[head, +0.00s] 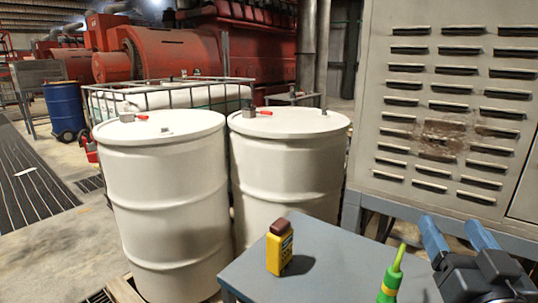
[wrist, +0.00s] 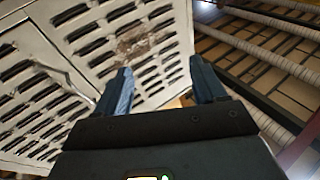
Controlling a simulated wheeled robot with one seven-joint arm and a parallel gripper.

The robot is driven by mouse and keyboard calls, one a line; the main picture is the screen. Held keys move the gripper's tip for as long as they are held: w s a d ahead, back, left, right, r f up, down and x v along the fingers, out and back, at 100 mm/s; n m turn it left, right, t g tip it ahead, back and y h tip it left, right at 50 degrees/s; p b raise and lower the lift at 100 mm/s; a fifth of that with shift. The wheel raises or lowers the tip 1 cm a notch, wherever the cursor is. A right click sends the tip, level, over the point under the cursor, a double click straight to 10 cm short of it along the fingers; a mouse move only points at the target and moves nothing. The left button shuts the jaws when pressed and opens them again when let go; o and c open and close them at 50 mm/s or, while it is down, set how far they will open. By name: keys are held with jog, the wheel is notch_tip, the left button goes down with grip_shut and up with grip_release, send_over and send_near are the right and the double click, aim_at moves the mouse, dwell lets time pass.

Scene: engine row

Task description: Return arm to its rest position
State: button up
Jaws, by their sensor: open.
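My gripper (head: 458,237) is at the lower right of the head view, raised near the grey louvred cabinet. Its two blue fingers are spread apart with nothing between them. In the wrist view the open fingers (wrist: 158,90) show against the cabinet and the building's far structure. The rest of my arm is mostly outside the head view.
A grey-blue table (head: 340,262) holds a yellow bottle with a brown cap (head: 279,247) and a green bottle with a nozzle (head: 392,275), close left of my gripper. The louvred cabinet (head: 400,75) stands behind. Two white drums (head: 165,190) (head: 290,160) stand left.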

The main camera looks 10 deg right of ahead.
jog(key=s+a+f+n+y, duration=0.3)
jog(key=s+a+f, duration=0.2)
jog(key=s+f, duration=0.25)
jog(key=s+a+f+g+y, duration=0.1)
jog(key=s+a+f, duration=0.1)
jog(key=s, duration=0.5)
jog(key=s+a+f+n+g+y, duration=0.1)
jog(key=s+a+f, duration=0.2)
jog(key=s, duration=0.5)
jog(key=s+a+f+g+y, duration=0.2)
jog(key=s+a, duration=0.2)
jog(key=s, duration=0.3)
jog(key=shift+s+f+n, duration=0.3)
jog(key=shift+s+n, duration=0.05)
jog(key=shift+n, duration=0.05)
